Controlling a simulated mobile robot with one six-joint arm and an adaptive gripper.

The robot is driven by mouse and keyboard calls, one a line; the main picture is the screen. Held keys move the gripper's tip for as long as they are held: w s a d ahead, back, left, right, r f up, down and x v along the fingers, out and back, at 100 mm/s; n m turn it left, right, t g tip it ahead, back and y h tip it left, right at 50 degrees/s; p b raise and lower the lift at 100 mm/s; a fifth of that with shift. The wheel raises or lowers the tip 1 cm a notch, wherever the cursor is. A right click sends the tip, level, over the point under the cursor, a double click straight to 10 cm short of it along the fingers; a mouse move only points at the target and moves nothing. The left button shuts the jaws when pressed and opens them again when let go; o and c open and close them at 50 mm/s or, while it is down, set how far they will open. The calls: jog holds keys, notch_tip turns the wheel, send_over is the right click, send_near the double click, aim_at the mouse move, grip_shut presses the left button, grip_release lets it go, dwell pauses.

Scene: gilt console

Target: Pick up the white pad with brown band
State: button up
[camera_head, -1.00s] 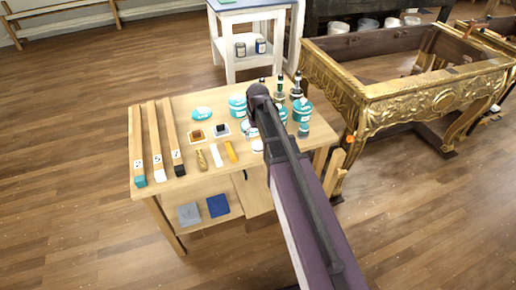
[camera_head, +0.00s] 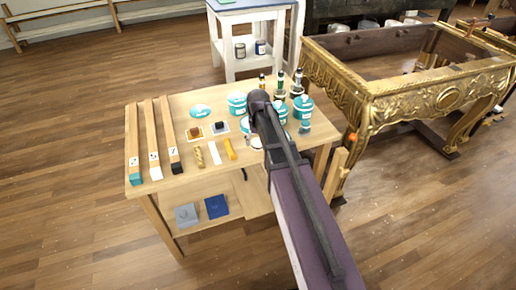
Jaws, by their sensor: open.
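On the wooden workbench (camera_head: 180,104), a small light square pad with a brown block or band (camera_head: 194,134) lies flat near the middle; it is the likeliest match for the white pad with brown band, but it is too small to be sure. A similar light pad with a dark grey top (camera_head: 220,127) lies just right of it. My dark arm crosses the bench's right part, to the right of both pads. My gripper is not visible; the arm hides that area.
Three long wooden bars (camera_head: 153,135) lie at the bench's left. Teal-labelled tubs (camera_head: 237,104) and bottles crowd the back right, partly behind my arm. Small sticks (camera_head: 213,153) lie in front of the pads. A gilt console frame (camera_head: 400,105) stands right of the bench.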

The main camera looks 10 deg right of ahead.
jog(key=shift+f, duration=0.3)
dwell(0.4)
jog(key=c, duration=0.8)
